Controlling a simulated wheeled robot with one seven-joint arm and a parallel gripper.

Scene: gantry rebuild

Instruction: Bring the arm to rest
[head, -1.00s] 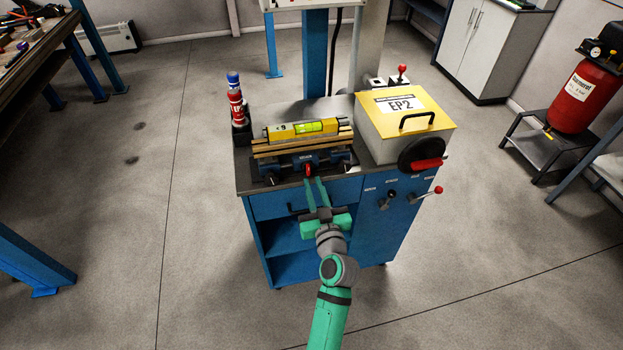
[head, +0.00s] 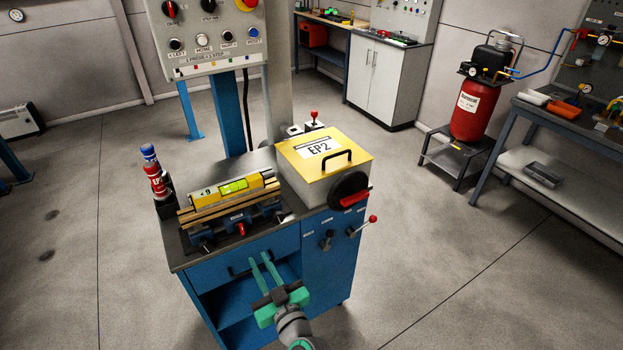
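My gripper (head: 264,268) is green with two long thin fingers. The fingers stand a little apart, with nothing seen between them. It hangs in front of the blue cabinet (head: 328,275), below its top edge and near the drawer handle. My arm comes up from the bottom of the picture. A blue vise (head: 236,222) with red knobs sits on the cabinet top, apart from my fingertips. A yellow spirit level (head: 208,200) lies on wooden strips in the vise.
A yellow-lidded EP2 box (head: 345,172) with a black handwheel stands right of the vise. A lever with a red knob (head: 372,219) sticks out from the cabinet front. A red-and-blue bottle (head: 154,175) stands at left. A control panel (head: 206,38) rises behind. The floor in front is clear.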

